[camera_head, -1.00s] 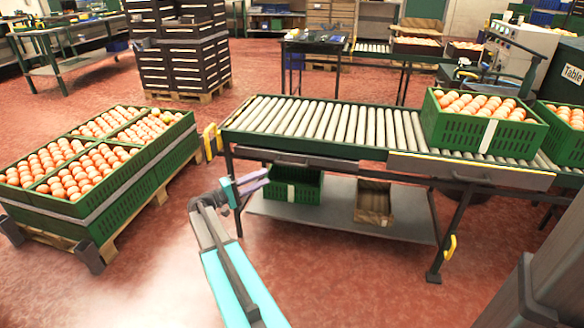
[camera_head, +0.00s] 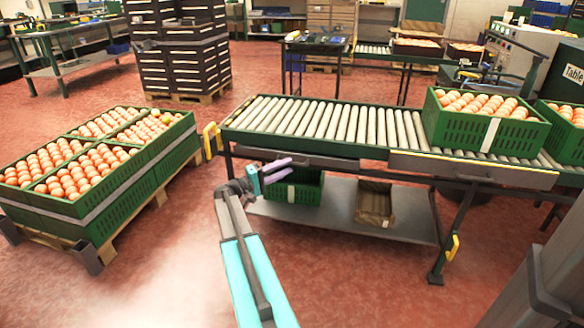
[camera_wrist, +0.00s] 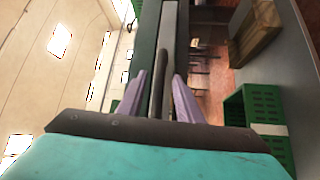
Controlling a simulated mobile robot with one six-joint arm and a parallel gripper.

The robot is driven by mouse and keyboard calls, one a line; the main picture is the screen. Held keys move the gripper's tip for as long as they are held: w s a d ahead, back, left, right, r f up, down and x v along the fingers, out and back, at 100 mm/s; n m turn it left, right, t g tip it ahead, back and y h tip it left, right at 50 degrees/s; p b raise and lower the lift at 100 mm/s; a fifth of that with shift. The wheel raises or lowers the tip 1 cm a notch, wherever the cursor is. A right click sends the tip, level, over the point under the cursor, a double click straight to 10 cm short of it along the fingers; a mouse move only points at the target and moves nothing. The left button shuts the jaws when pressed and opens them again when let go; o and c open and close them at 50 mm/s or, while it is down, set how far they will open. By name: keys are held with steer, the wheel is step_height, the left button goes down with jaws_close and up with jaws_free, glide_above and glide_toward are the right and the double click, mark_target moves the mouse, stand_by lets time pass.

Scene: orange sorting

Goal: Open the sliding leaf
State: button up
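Two grey panels sit along the front of the roller table; which one is the sliding leaf I cannot tell for sure. The left panel (camera_head: 325,163) is just below the rollers, and the right panel (camera_head: 420,163) is further along. My gripper (camera_head: 281,168) is at the left panel's lower edge, its purple fingers pointing right. In the wrist view my gripper (camera_wrist: 159,78) has its fingers apart, with a dark bar handle (camera_wrist: 157,88) between them and a light grey panel face (camera_wrist: 168,45) beyond. Gaps show beside the bar, so it does not look clamped.
A green crate (camera_head: 308,192) and a brown box (camera_head: 374,203) stand on the lower shelf (camera_head: 335,223). A full orange crate (camera_head: 455,132) is on the rollers at right. Stacked crates (camera_head: 150,160) stand left on a pallet. Open floor lies between.

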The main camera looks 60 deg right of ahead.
mark_target(291, 165)
steer(key=shift+b+x, duration=0.3)
steer(key=shift+x, duration=1.55)
jaws_close()
steer(key=shift+a, duration=0.15)
steer(key=shift+s, duration=0.1)
